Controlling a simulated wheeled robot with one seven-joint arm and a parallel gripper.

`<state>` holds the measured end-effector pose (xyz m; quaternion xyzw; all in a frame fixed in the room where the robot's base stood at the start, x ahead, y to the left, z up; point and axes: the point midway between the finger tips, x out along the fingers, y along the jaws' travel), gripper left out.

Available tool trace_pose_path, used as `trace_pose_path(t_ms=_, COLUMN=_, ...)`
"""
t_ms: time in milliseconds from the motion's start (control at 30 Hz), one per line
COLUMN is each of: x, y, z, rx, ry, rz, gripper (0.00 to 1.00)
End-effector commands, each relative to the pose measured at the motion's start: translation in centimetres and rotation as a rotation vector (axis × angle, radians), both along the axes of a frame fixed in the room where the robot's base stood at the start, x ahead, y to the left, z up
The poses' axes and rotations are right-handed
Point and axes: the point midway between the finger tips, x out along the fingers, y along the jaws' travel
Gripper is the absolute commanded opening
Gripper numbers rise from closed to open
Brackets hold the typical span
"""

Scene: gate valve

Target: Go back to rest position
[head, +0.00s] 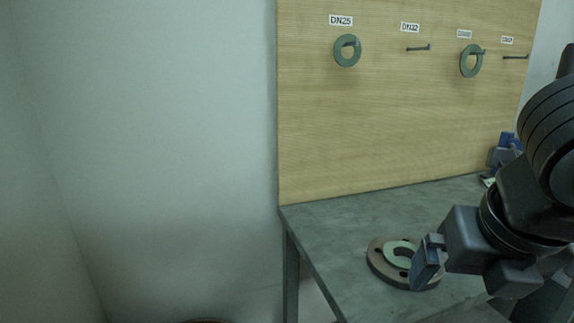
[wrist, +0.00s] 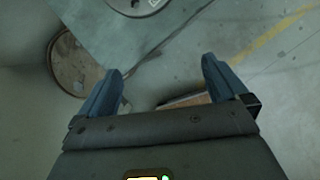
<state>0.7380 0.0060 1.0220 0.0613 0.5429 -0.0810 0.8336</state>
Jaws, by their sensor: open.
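My gripper (head: 428,262) is at the right of the head view, in front of the grey table and beside the brown flange as seen there. In the wrist view, its two blue fingers (wrist: 163,75) are spread apart with nothing between them. My gripper hides part of the flange's right side. I cannot tell from the head view how far the fingers are from it.
The grey table (head: 345,222) stands against a wooden board (head: 400,120) with labelled pegs. Green rings hang under DN25 (head: 338,58) and on another peg (head: 464,62). A blue vise-like item (head: 507,141) is at the back right. In the wrist view, a brown round object (wrist: 75,65) is low down.

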Motion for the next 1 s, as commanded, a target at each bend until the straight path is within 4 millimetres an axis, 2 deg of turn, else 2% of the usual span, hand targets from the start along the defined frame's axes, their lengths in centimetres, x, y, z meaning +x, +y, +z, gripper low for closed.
trace_pose_path(t_ms=367, x=0.6, y=4.4, z=0.3, rx=0.209, ry=-0.047, rz=-0.023, gripper=1.0)
trace_pose_path(t_ms=567, x=1.0, y=8.0, z=0.9, rx=0.395, ry=-0.077, rz=-0.053, gripper=1.0)
trace_pose_path(t_ms=767, x=1.3, y=12.7, z=2.5, rx=0.686, ry=-0.099, rz=-0.12, gripper=1.0)
trace_pose_path(t_ms=900, x=1.6, y=16.3, z=4.3, rx=0.971, ry=-0.097, rz=-0.209, gripper=1.0)
trace_pose_path(t_ms=1000, x=1.7, y=18.0, z=5.6, rx=1.166, ry=-0.083, rz=-0.289, gripper=1.0)
